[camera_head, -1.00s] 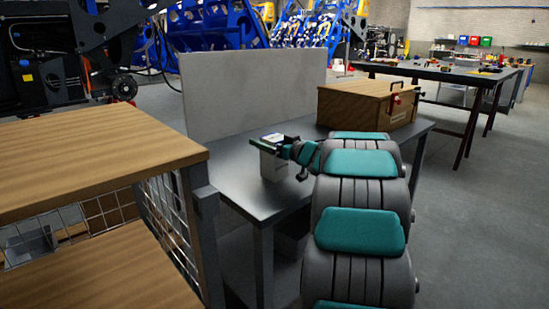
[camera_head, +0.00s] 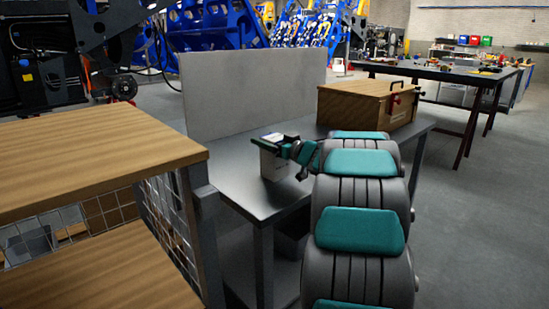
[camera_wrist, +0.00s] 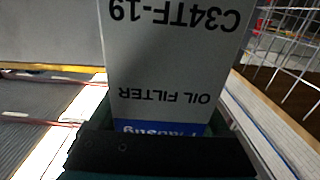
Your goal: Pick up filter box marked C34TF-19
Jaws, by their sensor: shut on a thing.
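The filter box (camera_head: 273,165) is a small white box at the front part of the grey metal table. In the wrist view the filter box (camera_wrist: 178,65) shows large, with "C34TF-19" and "OIL FILTER" printed upside down and a blue band near my gripper. My gripper (camera_head: 268,142) is at the top of the box and shut on it. In the wrist view the dark body of my gripper (camera_wrist: 160,155) covers the near end of the box. The box looks upright. I cannot tell whether its bottom touches the table.
The grey metal table (camera_head: 235,195) has a grey upright panel (camera_head: 255,95) along its back. A wooden case (camera_head: 365,105) with a handle stands at its right end. A wooden-topped shelf unit with mesh sides (camera_head: 90,155) is close at the left.

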